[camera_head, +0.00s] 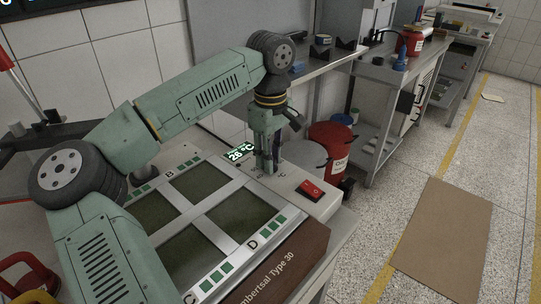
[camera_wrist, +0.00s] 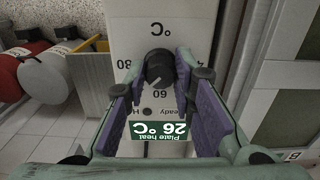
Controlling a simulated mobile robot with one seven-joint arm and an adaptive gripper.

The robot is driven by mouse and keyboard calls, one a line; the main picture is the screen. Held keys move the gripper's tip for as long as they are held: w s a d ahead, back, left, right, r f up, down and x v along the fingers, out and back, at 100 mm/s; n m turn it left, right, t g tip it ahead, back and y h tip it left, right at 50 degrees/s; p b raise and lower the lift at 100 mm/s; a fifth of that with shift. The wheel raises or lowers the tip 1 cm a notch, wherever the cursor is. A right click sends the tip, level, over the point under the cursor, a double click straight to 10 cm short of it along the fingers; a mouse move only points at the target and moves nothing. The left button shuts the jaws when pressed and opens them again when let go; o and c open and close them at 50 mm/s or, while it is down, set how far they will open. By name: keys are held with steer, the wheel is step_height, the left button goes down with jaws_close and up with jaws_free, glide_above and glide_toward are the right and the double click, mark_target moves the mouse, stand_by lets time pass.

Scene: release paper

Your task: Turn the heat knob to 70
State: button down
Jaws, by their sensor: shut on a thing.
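The black heat knob (camera_wrist: 160,66) sits on the pale panel of the hot plate, between my gripper's fingertips in the wrist view. Its white pointer mark slants down and left, between the upside-down 60 and the 80 at left, closer to 60. My gripper (camera_head: 267,165) points down at the panel and is shut on the knob, which it hides in the head view. The green display (camera_wrist: 159,131) reads "Plate heat" 26 °C, upside down; it also shows beside my gripper in the head view (camera_head: 239,153).
The hot plate (camera_head: 200,212) has several dark green squares marked with letters. A red rocker switch (camera_head: 310,190) sits on its panel, right of my gripper. A red drum (camera_head: 331,143) stands behind. A brown mat (camera_head: 440,239) lies on the floor at right.

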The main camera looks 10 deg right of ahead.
stand_by(0.4)
steer(key=c, duration=1.3)
jaws_free()
steer(key=shift+c, duration=0.2)
steer(key=shift+r, duration=0.15)
step_height(320, 180, up, 12)
